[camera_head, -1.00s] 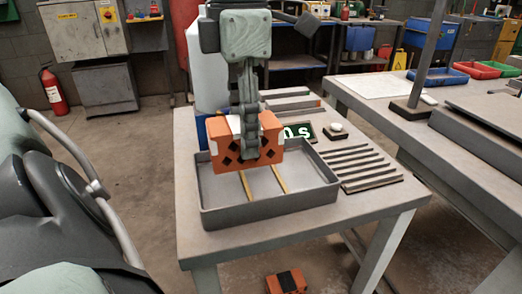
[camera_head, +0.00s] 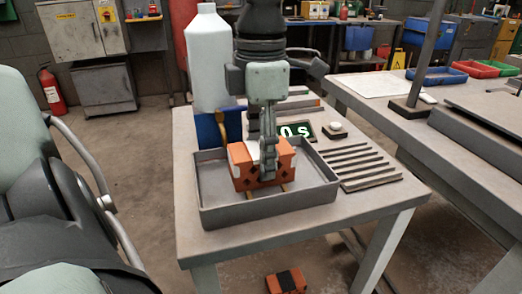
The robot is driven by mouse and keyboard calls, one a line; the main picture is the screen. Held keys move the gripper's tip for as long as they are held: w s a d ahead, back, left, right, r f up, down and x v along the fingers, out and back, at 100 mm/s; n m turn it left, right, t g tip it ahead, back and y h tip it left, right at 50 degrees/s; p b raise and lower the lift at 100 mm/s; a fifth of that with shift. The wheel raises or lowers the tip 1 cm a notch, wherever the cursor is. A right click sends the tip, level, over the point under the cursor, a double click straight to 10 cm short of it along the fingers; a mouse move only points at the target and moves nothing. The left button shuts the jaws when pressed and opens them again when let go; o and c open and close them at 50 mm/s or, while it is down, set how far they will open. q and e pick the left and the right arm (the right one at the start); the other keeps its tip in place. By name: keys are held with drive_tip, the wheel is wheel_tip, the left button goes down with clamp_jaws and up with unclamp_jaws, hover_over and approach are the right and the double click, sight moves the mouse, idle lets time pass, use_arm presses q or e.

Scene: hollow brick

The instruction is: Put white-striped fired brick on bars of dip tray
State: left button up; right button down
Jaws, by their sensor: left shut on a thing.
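The white-striped fired brick (camera_head: 244,171) is orange with diamond-shaped holes and a white band. My left gripper (camera_head: 268,172) is shut on it from above, hiding part of its front face. The brick is level, low within the walls of the grey dip tray (camera_head: 270,207), over its thin yellowish bars (camera_head: 284,187). I cannot tell whether its underside touches the bars, which it mostly covers. My right gripper is not in view.
A slatted rack (camera_head: 355,165), a timer display (camera_head: 297,130) and a small white item (camera_head: 336,128) lie right of the tray. A white bottle (camera_head: 206,60) and blue container (camera_head: 212,132) stand behind. A black-banded brick (camera_head: 286,282) lies on the floor.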

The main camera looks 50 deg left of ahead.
use_arm(q)
drive_tip(key=shift+f, duration=0.1)
drive_tip(key=o, duration=1.4)
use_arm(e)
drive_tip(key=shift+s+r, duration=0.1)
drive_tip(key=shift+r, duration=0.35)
